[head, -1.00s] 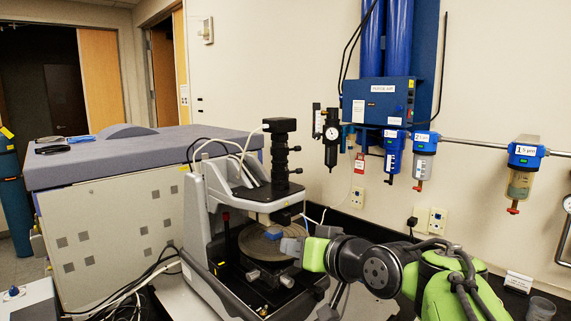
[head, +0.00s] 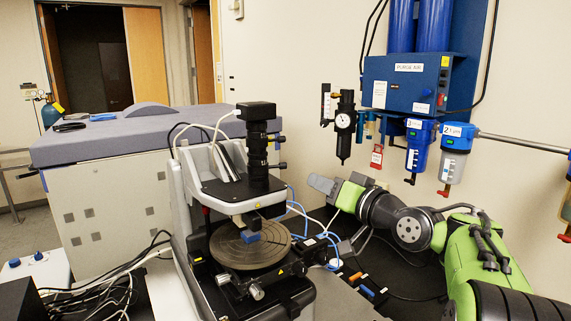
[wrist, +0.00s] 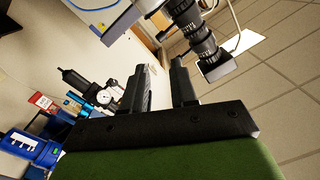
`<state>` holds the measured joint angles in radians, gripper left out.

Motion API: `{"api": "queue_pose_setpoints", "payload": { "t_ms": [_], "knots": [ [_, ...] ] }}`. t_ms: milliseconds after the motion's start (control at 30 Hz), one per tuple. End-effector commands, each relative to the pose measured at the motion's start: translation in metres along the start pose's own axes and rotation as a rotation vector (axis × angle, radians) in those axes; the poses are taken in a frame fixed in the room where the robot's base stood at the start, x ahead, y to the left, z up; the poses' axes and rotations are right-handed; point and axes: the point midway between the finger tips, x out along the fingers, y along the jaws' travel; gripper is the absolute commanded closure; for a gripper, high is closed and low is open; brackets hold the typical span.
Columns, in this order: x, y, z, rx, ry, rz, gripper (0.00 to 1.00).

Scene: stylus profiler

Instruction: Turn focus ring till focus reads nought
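The profiler's black optics column (head: 257,150), with ringed sections and small side knobs, stands upright above the round stage (head: 250,246). In the wrist view the ringed lens barrel (wrist: 190,32) shows at upper right, tilted in the picture, beyond my fingertips. I cannot tell which ring is the focus ring. My gripper (head: 322,184) is to the right of the column, lower than its ringed part and apart from it. In the wrist view my gripper (wrist: 160,80) has its two dark fingers spread with nothing between them. No focus readout is legible.
Blue and white cables loop behind the profiler's right side. The blue purge-air panel (head: 410,82) and filters hang on the right wall. A large grey-topped cabinet (head: 115,160) stands at left. Loose cables (head: 100,290) lie at lower left.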

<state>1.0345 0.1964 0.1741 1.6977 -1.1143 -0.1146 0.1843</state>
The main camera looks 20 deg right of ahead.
Motion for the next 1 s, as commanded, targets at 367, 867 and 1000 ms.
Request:
{"api": "queue_pose_setpoints", "payload": {
  "t_ms": [367,867,1000],
  "knots": [
    [0.096,-0.005,-0.003,0.003,-0.003,-0.006,0.73],
    [0.142,-0.001,0.0,-0.001,-0.001,0.001,0.73],
    [0.142,-0.001,0.0,0.0,-0.001,0.0,0.85]
  ]
}}
